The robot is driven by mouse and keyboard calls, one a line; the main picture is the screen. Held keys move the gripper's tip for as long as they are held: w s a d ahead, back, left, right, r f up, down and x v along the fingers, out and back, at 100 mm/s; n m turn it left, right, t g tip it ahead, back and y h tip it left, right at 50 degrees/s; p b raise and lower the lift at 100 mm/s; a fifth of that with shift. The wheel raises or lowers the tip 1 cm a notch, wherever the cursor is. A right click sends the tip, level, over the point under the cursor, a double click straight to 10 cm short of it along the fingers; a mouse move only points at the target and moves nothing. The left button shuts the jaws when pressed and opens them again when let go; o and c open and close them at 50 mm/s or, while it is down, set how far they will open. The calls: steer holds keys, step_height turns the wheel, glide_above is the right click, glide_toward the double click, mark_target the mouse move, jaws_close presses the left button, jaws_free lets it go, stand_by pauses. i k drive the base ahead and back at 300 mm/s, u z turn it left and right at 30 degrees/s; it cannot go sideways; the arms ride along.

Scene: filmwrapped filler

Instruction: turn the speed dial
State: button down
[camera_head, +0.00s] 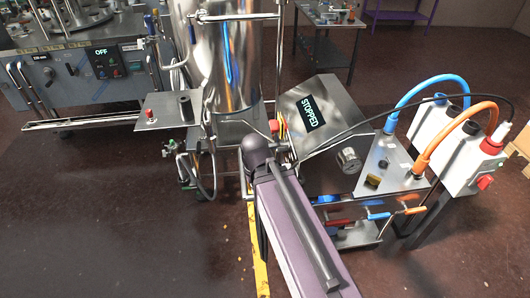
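A silver round dial (348,160) sits on the lower right of the sloped front of a steel control box (325,150). I take it to be the speed dial. A small display (310,113) on the same face reads STOPPED. My purple arm with its dark joint rises from the bottom of the picture and ends left of the box, apart from the dial in the picture. I cannot make out my gripper; it is hidden behind the arm or out of the picture. Nothing visibly touches the dial.
A steel column (228,60) stands behind my arm. Right of the dial, a steel plate (392,165) carries blue and orange cables to white boxes (475,160). A machine with an OFF display (102,51) stands at left. Open floor (110,220) lies at lower left.

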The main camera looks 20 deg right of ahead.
mark_target(280, 149)
steer(key=u, duration=1.15)
steer(key=i, duration=0.75)
steer(key=z, duration=3.4)
steer(key=i, duration=0.1)
steer(key=u, duration=1.4)
